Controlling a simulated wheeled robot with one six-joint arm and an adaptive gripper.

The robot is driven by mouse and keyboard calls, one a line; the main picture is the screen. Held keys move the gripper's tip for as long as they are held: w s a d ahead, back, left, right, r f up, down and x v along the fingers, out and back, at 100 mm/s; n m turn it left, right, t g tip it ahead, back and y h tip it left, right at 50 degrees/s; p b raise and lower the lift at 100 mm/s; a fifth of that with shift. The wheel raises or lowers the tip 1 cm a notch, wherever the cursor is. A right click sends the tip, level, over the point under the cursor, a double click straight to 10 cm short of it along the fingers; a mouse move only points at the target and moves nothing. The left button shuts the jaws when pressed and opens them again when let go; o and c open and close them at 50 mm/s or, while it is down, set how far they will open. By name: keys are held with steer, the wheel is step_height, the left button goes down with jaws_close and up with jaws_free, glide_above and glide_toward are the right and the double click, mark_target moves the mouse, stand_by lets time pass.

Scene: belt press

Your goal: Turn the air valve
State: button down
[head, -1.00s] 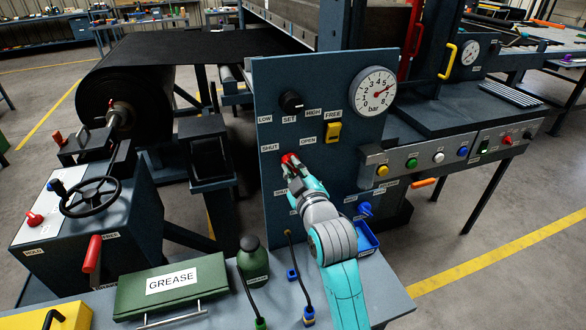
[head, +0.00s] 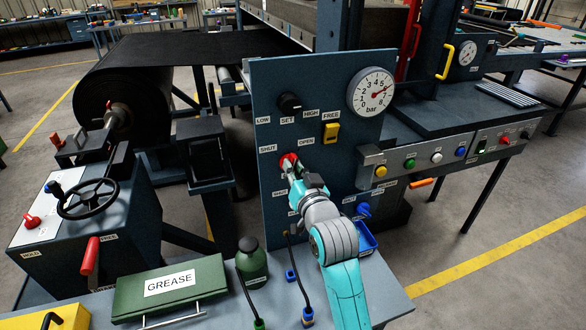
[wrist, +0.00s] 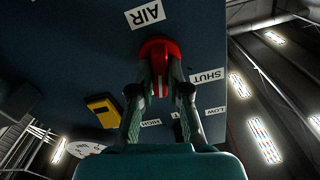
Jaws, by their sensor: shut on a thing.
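The air valve is a red knob (head: 289,160) on the blue upright panel (head: 330,75), between the SHUT and OPEN labels. My gripper (head: 292,170) reaches it from the front and covers part of it in the head view. In the wrist view the red valve (wrist: 160,48) sits below the AIR label in the upside-down lettering, and my gripper (wrist: 160,90) has its two fingers shut on it, one on each side. A red bar of the valve shows between the fingers.
Above the valve are a black SET knob (head: 290,102), a yellow switch (head: 331,132) and a bar gauge (head: 372,92). A green grease box (head: 170,285) and a green bottle (head: 251,262) stand on the bench below. A blue tap (head: 364,210) is at lower right.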

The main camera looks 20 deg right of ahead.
steer(key=m, duration=0.5)
steer(key=shift+d+f+m, duration=0.1)
steer(key=shift+d+m, duration=0.05)
steer(key=shift+m, duration=0.15)
stand_by(0.4)
steer(key=c, duration=1.1)
jaws_free()
steer(key=shift+c, duration=0.2)
steer(key=s, duration=1.2)
